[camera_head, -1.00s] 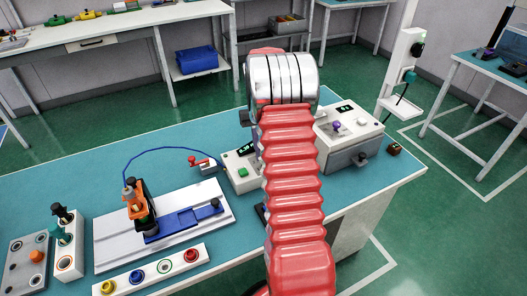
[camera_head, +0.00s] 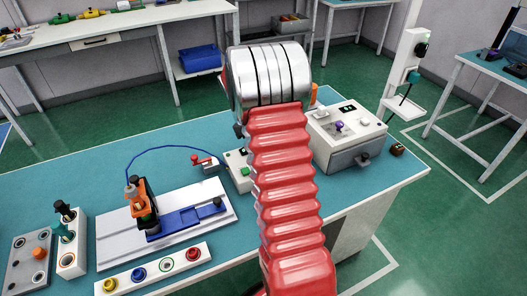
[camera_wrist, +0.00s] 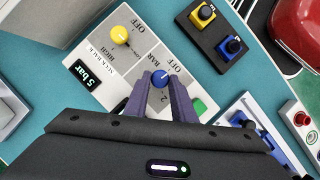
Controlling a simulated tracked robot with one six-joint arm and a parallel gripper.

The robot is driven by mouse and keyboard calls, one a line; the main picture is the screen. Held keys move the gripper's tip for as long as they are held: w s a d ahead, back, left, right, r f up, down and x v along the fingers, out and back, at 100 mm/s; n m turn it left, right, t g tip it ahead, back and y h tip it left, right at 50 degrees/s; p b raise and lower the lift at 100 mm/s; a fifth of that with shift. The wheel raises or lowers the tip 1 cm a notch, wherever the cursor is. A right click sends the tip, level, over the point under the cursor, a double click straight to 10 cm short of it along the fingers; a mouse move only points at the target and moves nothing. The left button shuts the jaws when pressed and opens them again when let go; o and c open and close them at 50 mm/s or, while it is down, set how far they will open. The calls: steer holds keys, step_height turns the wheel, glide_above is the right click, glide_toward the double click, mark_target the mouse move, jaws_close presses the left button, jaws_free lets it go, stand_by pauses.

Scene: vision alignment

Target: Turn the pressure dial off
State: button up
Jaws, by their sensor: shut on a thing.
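In the wrist view, a blue dial knob (camera_wrist: 159,77) with a white mark sits on a grey and white control panel (camera_wrist: 150,52), by the printed words BAR and OFF. My gripper (camera_wrist: 161,83) has its two purple fingers shut on the sides of this knob. The panel's display (camera_wrist: 87,74) shows a lit bar reading, seemingly 5 bar. A yellow knob (camera_wrist: 119,35) stands beside the words HIGH and SUCKBACK. In the head view my red arm hides the gripper and the knob; part of the control box (camera_head: 240,170) shows at the arm's left.
A green button (camera_wrist: 199,106) is close to my right finger. A dark block with yellow and blue parts (camera_wrist: 219,33) lies near the panel. A white slide fixture (camera_head: 110,236) stands at left on the bench, and a white machine box (camera_head: 347,135) at right.

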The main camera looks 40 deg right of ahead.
steer(key=shift+w+n, duration=0.1)
steer(key=shift+n, duration=0.5)
steer(key=o, duration=1.1)
steer(key=shift+c, duration=0.2)
steer(key=v, duration=1.3)
steer(key=shift+a+r, duration=0.3)
steer(key=shift+a, duration=0.05)
